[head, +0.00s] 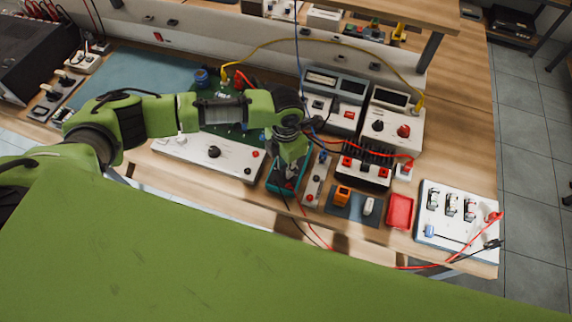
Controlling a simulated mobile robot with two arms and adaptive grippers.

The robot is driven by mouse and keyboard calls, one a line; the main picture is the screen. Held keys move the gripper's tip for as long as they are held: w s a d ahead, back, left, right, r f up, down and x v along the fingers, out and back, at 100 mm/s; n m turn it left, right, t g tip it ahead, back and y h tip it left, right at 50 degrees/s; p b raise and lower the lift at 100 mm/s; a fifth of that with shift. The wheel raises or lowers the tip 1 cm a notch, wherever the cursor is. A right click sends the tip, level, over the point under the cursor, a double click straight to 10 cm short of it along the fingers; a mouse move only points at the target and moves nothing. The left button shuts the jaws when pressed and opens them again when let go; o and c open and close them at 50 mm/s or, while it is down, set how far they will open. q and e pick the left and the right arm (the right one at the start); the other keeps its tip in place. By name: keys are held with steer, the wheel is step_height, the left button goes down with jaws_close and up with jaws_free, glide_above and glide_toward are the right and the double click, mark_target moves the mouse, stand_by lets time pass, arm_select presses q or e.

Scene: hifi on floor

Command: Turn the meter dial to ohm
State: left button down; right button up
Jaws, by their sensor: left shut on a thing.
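The meter (273,187) is a small teal-edged box lying on the wooden bench, near the middle of the head view. My left arm comes in from the left, and its gripper (287,180) points down onto the meter's face. The gripper is shut on the meter dial, which its fingers hide. I cannot read the dial's setting or the meter's display. My right gripper is not in view.
A white panel with a black knob (213,152) lies left of the meter. A narrow terminal strip (318,180) is close on its right. Bench instruments (391,128) stand behind right. A red tray (400,211) and a switch board (440,238) lie farther right. Loose leads cross the front edge.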

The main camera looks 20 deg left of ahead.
arm_select(q)
steer(key=c, duration=1.9)
jaws_free()
steer(key=shift+r, duration=0.15)
step_height(320, 180, up, 12)
steer(key=shift+f, duration=0.1)
